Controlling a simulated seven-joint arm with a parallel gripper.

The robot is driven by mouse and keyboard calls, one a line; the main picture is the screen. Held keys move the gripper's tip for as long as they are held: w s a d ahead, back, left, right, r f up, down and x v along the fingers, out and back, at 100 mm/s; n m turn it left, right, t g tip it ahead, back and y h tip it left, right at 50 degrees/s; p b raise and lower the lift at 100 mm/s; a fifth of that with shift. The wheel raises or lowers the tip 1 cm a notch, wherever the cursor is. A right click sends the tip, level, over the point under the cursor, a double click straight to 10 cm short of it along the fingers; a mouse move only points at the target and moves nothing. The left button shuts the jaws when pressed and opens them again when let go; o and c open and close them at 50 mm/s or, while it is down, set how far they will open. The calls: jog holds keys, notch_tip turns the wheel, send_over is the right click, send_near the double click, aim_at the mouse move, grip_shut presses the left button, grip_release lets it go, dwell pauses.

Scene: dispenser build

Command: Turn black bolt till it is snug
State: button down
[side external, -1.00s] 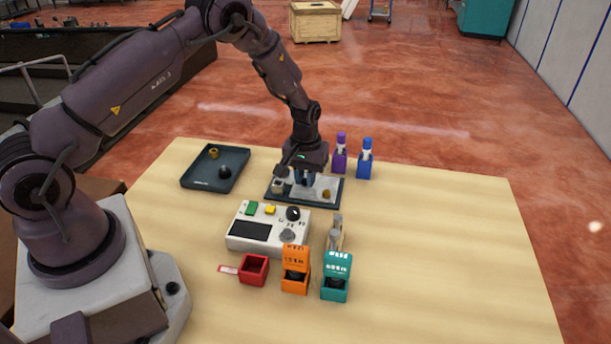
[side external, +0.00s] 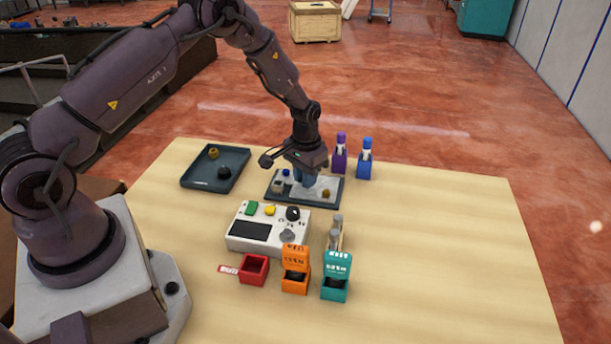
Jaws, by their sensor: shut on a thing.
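My gripper (side external: 305,178) points straight down over the grey plate of the build fixture (side external: 327,196), at the far middle of the table. Its jaws are shut low at the plate. The black bolt is hidden by the jaws and too small to make out. On the same plate are a blue piece (side external: 287,173) left of the jaws, a pale block (side external: 277,186) at the left edge and a brass-coloured piece (side external: 326,193) to the right.
A dark tray (side external: 193,181) with a brass-coloured and a black part lies left. Purple (side external: 339,160) and blue (side external: 365,165) bottles stand close behind right. A white control box (side external: 237,243) and red, orange and teal bins sit in front. The right table is clear.

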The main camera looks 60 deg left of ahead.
jog(key=c, duration=1.1)
grip_release()
jog(key=shift+o, duration=0.2)
notch_tip(320, 180, up, 13)
jog(key=s+d+r+m+t, duration=0.1)
jog(key=s+d+r, duration=0.4)
jog(key=s+r, duration=0.5)
jog(key=s+d+r+m+t, duration=0.1)
jog(key=s+d+r+t, duration=0.3)
jog(key=s+r, duration=0.6)
jog(key=s+d, duration=0.2)
jog(key=s, duration=0.3)
jog(key=shift+s+r+t, duration=0.15)
jog(key=shift+r+t, duration=0.1)
jog(key=shift+t, duration=0.05)
